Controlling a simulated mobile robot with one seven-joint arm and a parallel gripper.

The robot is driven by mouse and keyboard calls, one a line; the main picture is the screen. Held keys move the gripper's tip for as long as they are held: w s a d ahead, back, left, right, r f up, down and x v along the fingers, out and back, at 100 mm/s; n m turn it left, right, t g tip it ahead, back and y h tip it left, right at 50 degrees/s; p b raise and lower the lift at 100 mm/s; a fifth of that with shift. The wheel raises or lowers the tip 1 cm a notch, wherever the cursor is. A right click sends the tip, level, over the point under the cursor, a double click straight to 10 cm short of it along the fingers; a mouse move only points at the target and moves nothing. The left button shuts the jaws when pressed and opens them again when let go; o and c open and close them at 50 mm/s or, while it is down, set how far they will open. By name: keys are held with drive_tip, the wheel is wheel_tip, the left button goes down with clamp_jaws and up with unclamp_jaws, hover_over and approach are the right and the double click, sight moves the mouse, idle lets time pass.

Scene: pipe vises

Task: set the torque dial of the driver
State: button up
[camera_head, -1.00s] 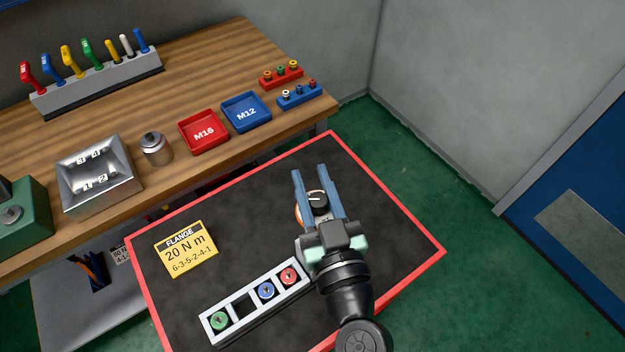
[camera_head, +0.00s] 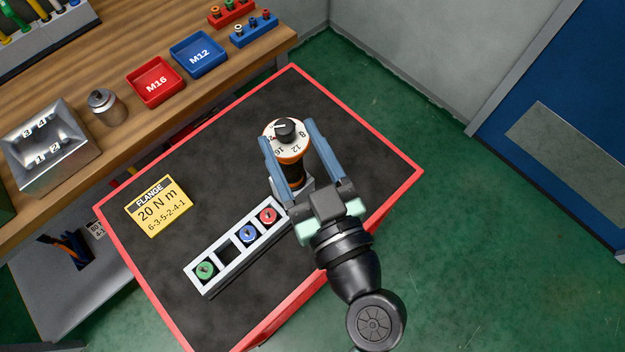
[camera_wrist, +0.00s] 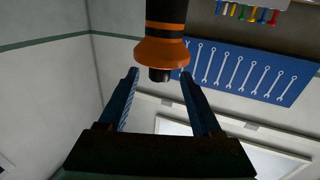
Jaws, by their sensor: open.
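The driver (camera_head: 294,157) stands upright on the mat, orange and black. On top is a white dial (camera_head: 298,138) with printed numbers, 8, 12 and 16 among them, and a black knob (camera_head: 285,129) in its middle. The knob's exact setting is too small to read. My gripper (camera_head: 287,132) is open, with one blue finger on each side of the dial in the head view. In the wrist view the driver (camera_wrist: 164,28) shows between and beyond the fingertips of my gripper (camera_wrist: 160,75); no contact is visible. A yellow card (camera_head: 158,206) reads FLANGE, 20 N m, 6-3-5-2-4-1.
A grey rack (camera_head: 206,283) with green, blue and red pieces and one empty square lies left of my gripper. The black mat (camera_head: 215,165) has a red border. The wooden bench (camera_head: 120,60) behind carries red and blue trays and a metal block. Bare mat surrounds the card.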

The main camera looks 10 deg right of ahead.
drive_tip(key=b+v, duration=0.2)
drive_tip(key=v, duration=0.5)
drive_tip(key=shift+w, duration=0.1)
